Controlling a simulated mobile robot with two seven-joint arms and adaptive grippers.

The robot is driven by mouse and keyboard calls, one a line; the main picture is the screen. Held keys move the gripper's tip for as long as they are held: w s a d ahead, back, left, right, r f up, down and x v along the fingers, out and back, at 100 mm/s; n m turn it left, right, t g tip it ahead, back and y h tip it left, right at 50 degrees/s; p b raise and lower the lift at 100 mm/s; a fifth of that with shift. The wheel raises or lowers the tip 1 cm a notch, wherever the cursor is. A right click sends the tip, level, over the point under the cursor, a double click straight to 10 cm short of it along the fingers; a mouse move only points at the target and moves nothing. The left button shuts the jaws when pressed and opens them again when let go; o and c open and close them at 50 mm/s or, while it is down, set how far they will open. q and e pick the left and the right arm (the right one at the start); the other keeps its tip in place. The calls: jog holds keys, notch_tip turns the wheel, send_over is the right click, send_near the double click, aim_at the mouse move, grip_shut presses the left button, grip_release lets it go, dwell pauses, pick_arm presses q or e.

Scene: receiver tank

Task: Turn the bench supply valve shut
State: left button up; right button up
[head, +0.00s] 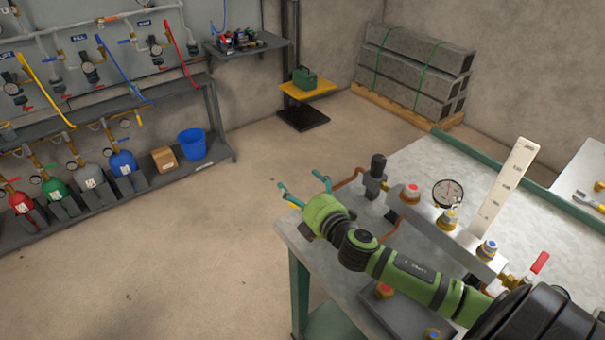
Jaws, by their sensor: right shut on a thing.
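My right arm reaches in from the lower right across the bench (430,175). My right gripper (304,190) is at the bench's left corner, beyond the arm's green end, with narrow teal parts showing there. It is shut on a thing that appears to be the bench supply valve. The valve itself is mostly hidden behind the wrist, so its handle angle cannot be told. A copper pipe (349,180) runs from this corner to a black fitting (375,175) on the bench. My left gripper is not in view.
On the bench stand a metal manifold block (425,222), a round gauge (447,193), a white scale plate (503,185) and a red lever (540,262). A rack with several gas cylinders (122,162) stands at the left. The floor between is clear.

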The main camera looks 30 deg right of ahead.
jog(key=shift+s+r, duration=0.35)
jog(key=shift+r, duration=0.3)
jog(key=shift+s+r, duration=0.35)
jog(key=shift+r, duration=0.25)
jog(key=shift+c, duration=0.2)
jog(key=shift+s+f, duration=0.2)
jog(key=shift+s, duration=0.4)
jog(key=shift+c, duration=0.4)
jog(key=shift+s+d, duration=0.1)
jog(key=shift+s, duration=0.9)
jog(key=shift+o, duration=0.2)
jog(key=shift+s+f, duration=0.15)
jog(key=shift+s, duration=0.1)
jog(key=shift+t, duration=0.3)
jog(key=s, duration=0.2)
jog(key=s+r, duration=0.1)
jog(key=s, duration=0.1)
jog(key=shift+s, duration=0.4)
jog(key=c, duration=0.5)
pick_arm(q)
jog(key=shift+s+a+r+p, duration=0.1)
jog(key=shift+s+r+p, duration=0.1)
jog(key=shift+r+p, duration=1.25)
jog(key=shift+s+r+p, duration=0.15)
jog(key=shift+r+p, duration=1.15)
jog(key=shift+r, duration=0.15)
pick_arm(e)
jog(key=shift+o, duration=0.2)
jog(key=shift+r, duration=2.35)
